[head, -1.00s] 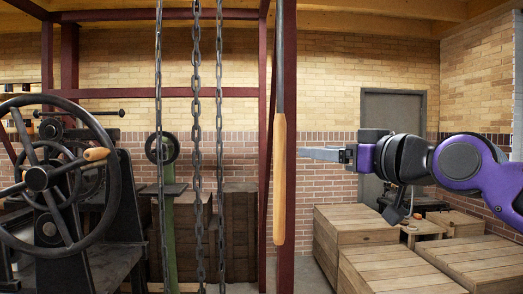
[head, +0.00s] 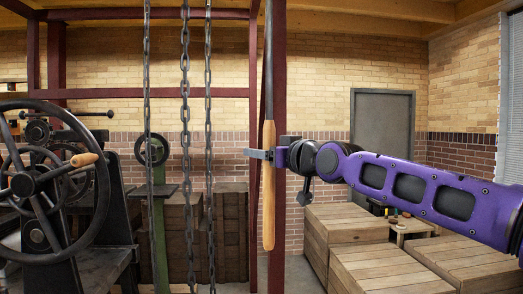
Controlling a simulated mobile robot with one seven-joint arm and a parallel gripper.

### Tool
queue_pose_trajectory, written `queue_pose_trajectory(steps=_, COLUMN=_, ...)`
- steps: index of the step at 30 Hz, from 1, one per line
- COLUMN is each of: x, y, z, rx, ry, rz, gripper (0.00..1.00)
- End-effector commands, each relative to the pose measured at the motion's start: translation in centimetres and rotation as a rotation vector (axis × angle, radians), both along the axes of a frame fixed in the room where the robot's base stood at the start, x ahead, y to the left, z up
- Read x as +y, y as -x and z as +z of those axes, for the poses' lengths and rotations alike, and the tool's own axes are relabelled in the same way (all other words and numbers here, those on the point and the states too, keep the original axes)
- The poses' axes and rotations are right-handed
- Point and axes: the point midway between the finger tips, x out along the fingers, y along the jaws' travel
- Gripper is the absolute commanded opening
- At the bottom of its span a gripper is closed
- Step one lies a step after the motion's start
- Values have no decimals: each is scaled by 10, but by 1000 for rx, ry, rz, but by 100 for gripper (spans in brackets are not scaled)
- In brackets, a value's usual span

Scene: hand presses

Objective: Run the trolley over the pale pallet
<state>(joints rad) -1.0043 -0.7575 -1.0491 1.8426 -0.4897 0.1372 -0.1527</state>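The trolley itself does not show; several dark chains (head: 185,120) hang down from above the picture's top edge. A dark pole with a long pale wooden handle (head: 268,205) hangs upright right of the chains. My gripper (head: 258,154) reaches in from the right at the height of the handle's upper part. Its fingers cross the handle and their tips stick out to its left. I cannot tell whether they are closed on it. No thing is clearly a pale pallet; low pale wooden slatted boxes (head: 385,268) stand at the lower right.
A black handwheel press (head: 35,180) stands at the left. A dark red post (head: 280,90) rises just behind the handle. Dark wooden crates (head: 230,235) stand behind the chains. A grey door (head: 382,125) and a small table (head: 405,228) are at the back right.

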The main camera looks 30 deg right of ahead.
Motion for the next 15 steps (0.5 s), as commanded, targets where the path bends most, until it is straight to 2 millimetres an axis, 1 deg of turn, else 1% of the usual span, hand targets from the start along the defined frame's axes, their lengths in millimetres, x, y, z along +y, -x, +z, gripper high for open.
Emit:
queue_pose_trajectory(steps=1, x=1, y=-4, z=0, rx=1, ry=1, rz=1, gripper=66)
queue_pose_trajectory(steps=4, x=0, y=-8, z=1, rx=-1, ry=1, rz=0, gripper=66)
queue_pose_trajectory(steps=12, x=0, y=-9, z=0, rx=-1, ry=1, rz=-1, gripper=66)
queue_pose_trajectory(steps=13, x=0, y=-9, z=0, rx=-1, ry=1, rz=-1, gripper=64)
queue_pose_trajectory(steps=15, x=0, y=-9, z=0, rx=-1, ry=1, rz=-1, gripper=51)
